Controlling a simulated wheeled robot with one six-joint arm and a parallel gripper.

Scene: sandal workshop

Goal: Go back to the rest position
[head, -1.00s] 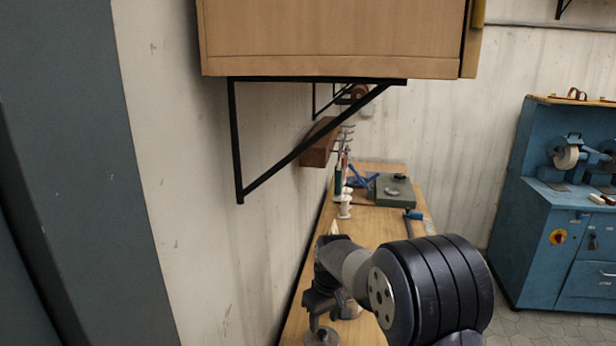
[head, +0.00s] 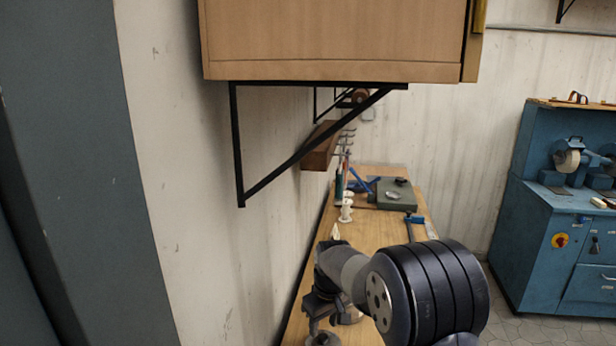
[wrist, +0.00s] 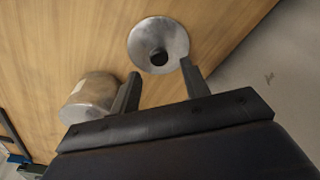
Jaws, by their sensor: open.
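My gripper (wrist: 158,88) is open in the wrist view, with its two dark fingers spread apart and nothing between them. It hangs over the wooden bench (wrist: 60,40). A grey metal funnel-like piece (wrist: 172,35) with a dark hole lies just beyond the fingertips. A round metal container (wrist: 90,98) sits to the left of the left finger. In the head view my gripper (head: 318,312) is low over the near left part of the bench (head: 385,230), partly hidden by my own arm.
A wooden cabinet (head: 335,40) on a black bracket (head: 300,150) overhangs from the left wall. White spools (head: 346,212) and a green-grey box (head: 396,195) stand farther along the bench. A blue machine cabinet (head: 540,250) stands at the right, with floor between.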

